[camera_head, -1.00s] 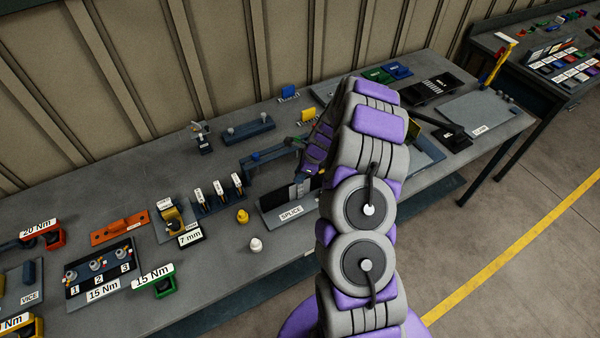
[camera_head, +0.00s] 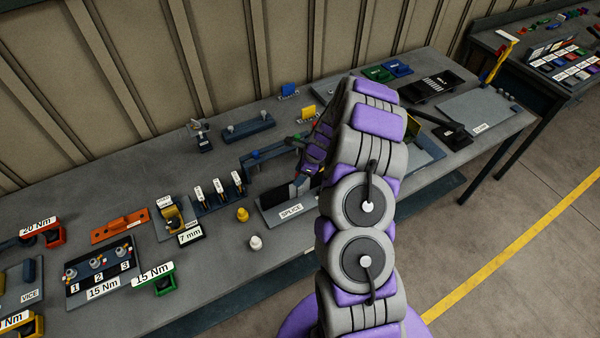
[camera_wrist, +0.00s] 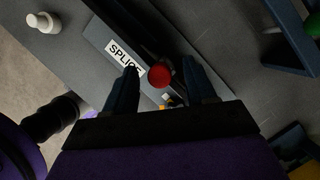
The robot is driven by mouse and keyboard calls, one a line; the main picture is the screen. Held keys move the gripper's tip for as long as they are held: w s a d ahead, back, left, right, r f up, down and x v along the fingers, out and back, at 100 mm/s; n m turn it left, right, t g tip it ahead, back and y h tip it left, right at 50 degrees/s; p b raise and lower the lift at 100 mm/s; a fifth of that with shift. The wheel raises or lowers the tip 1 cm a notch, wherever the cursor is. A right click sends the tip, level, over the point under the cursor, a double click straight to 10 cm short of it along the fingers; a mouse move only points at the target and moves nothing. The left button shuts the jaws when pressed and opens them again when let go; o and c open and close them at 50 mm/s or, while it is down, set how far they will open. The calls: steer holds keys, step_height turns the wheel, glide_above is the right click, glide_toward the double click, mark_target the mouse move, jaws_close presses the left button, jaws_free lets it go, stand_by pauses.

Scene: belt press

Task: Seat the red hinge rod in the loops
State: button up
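In the wrist view a round red end (camera_wrist: 160,75), which looks like the red hinge rod seen end-on, lies between the fingers of my gripper (camera_wrist: 160,72). The fingers stand apart with a visible gap on each side of it, so the gripper is open. Behind is the splice fixture (camera_wrist: 104,40), a grey plate labelled SPLICE with a dark strip along it. In the head view the splice fixture (camera_head: 268,212) stands near the bench's front edge, partly behind my arm. The loops cannot be made out, and my fingertips are hidden in the head view.
A white knob (camera_head: 256,243) and a yellow knob (camera_head: 242,214) stand left of the fixture. A dark blue frame (camera_head: 262,157) rises behind it. A rack of labelled tools (camera_head: 217,195) is further left. Bare bench lies between the white knob and the green 15 Nm holder (camera_head: 164,284).

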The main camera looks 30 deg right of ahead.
steer(key=shift+r, duration=0.2)
steer(key=p+v, duration=0.5)
steer(key=v, duration=0.1)
steer(key=shift+r, duration=0.35)
stand_by(0.6)
steer(key=shift+s+d, duration=0.1)
stand_by(0.3)
steer(key=s+a+r+n+g+b, duration=0.1)
steer(key=s+a+r+n+b, duration=0.3)
steer(key=s+a+r+n, duration=0.4)
steer(key=s+a+r+n+g+b, duration=0.1)
steer(key=s+a+r+n+b, duration=0.4)
steer(key=a, duration=0.5)
steer(key=s+f+n+g+h+b, duration=0.1)
steer(key=s+n+b, duration=0.7)
steer(key=s, duration=1.7)
steer(key=n+g+h, duration=0.1)
steer(key=n+h, duration=0.1)
steer(key=n, duration=0.1)
steer(key=shift+a+f+n+h, duration=0.2)
steer(key=shift+a+n+h, duration=0.1)
steer(key=shift+a+n, duration=0.1)
